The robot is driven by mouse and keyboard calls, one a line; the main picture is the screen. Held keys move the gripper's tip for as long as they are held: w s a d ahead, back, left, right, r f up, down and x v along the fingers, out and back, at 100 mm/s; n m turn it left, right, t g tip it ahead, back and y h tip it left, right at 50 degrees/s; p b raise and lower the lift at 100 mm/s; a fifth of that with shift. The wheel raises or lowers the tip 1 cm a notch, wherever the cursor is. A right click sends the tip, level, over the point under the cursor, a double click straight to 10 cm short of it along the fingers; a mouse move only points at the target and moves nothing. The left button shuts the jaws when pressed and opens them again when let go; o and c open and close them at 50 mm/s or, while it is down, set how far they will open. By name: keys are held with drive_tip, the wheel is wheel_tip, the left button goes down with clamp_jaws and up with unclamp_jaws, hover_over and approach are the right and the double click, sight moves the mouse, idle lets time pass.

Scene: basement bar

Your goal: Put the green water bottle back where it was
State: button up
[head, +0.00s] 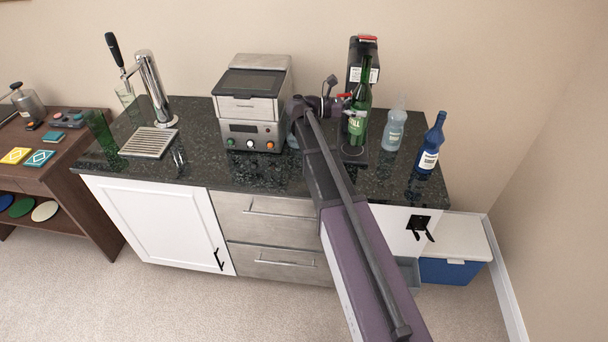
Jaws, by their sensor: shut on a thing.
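The green water bottle (359,122) with a pale label is roughly upright at the right part of the dark counter, in front of a tall black appliance (355,67). My gripper (346,104) reaches it from the left and is shut on it. My arm hides part of the counter. The bottle's bottom is close over a black plate (353,156); I cannot tell whether it touches.
A clear bottle (394,130) and a blue bottle (430,148) stand right of the green one. A silver machine (252,105) stands to the left, then a tap (155,88) with a drip grille (149,143). The front counter strip (230,175) is clear.

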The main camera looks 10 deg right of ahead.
drive_tip(key=s+a+f+n+t+b, duration=0.2)
drive_tip(key=a+f+t+b, duration=0.1)
drive_tip(key=a, duration=0.3)
drive_tip(key=s+a+f+n+t+y+b, duration=0.1)
drive_tip(key=s+a+f+n+t+b, duration=0.2)
drive_tip(key=a, duration=0.4)
drive_tip(key=s+a+f+n+t+b, duration=0.2)
drive_tip(key=s+a+f+t+b, duration=0.1)
drive_tip(key=a+f+t+b, duration=0.2)
wheel_tip(320, 180, down, 2)
drive_tip(key=shift+s+a+y+b, duration=0.15)
drive_tip(key=shift+a+y+b, duration=0.25)
drive_tip(key=shift+a+b, duration=0.6)
drive_tip(key=shift+a, duration=0.2)
drive_tip(key=w+d, duration=0.2)
drive_tip(key=w, duration=0.5)
drive_tip(key=w+d+f, duration=0.1)
drive_tip(key=w+d, duration=0.1)
drive_tip(key=w, duration=0.5)
drive_tip(key=shift+d+f+b, duration=0.2)
drive_tip(key=shift+d+b, duration=0.1)
drive_tip(key=shift+b, duration=0.15)
drive_tip(key=f+b, duration=0.2)
drive_tip(key=w+f+b, duration=0.1)
drive_tip(key=shift+w+d+f+b, duration=0.1)
drive_tip(key=shift+d+f+b, duration=0.1)
drive_tip(key=shift+f+b, duration=0.15)
